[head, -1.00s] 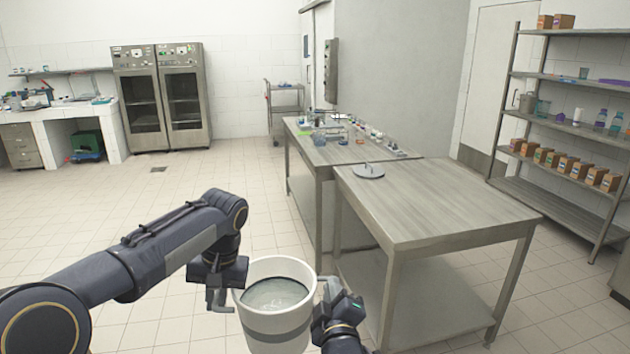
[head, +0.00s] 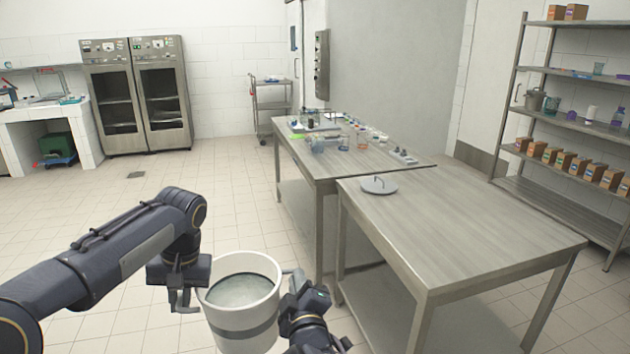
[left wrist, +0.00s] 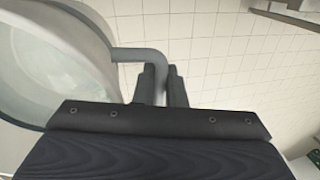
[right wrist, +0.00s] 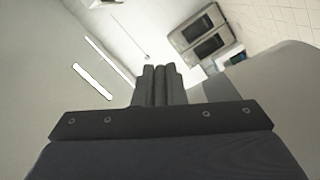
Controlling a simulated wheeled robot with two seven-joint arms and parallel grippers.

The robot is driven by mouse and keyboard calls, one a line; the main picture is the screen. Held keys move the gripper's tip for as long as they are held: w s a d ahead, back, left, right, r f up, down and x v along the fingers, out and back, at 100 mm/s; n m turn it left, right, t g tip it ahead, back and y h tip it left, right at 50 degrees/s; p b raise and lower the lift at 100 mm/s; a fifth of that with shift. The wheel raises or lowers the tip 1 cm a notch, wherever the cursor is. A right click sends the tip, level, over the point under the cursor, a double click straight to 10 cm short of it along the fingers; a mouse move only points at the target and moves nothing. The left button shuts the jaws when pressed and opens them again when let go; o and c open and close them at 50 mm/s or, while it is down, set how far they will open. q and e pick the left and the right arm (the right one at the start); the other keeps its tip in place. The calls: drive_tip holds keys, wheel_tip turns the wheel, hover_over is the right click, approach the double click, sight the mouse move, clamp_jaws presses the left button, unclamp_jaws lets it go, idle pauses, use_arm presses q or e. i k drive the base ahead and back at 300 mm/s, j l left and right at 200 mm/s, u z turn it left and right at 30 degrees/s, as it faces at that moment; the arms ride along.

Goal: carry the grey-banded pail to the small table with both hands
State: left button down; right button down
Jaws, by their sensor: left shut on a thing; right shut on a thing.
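The white pail with a grey band (head: 246,333) is upright in front of me in the head view, held clear of the tables. It holds something pale and grey, which looks like liquid. My left gripper (head: 188,302) is shut on its left side handle; the left wrist view shows the grey handle (left wrist: 135,54) between the fingers (left wrist: 160,82). My right gripper (head: 296,284) is shut on the right side handle, whose grip is mostly hidden in the right wrist view, beside the pail wall (right wrist: 270,90). A nearer steel table (head: 470,226) stands to the right of the pail.
A round grey lid (head: 380,184) lies on the nearer table's far left corner. A farther steel table (head: 325,172) adjoins it and carries small glassware. A shelf rack (head: 560,126) stands at the right. Tiled floor (head: 105,205) is open on the left.

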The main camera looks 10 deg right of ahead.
sight(436, 220)
drive_tip(key=i+u, duration=0.1)
drive_tip(key=i, duration=1.1)
drive_tip(key=i+z, duration=0.3)
drive_tip(key=i, duration=0.2)
drive_tip(key=i+j+z, duration=0.25)
drive_tip(key=i, duration=0.3)
drive_tip(key=i+l+z, duration=0.1)
drive_tip(key=z, duration=0.35)
drive_tip(key=i+z, duration=0.3)
drive_tip(key=z, duration=0.15)
drive_tip(key=i+z, duration=0.2)
drive_tip(key=z, duration=0.2)
drive_tip(key=i+z, duration=0.15)
drive_tip(key=z, duration=0.2)
drive_tip(key=i+z, duration=0.2)
drive_tip(key=z, duration=0.5)
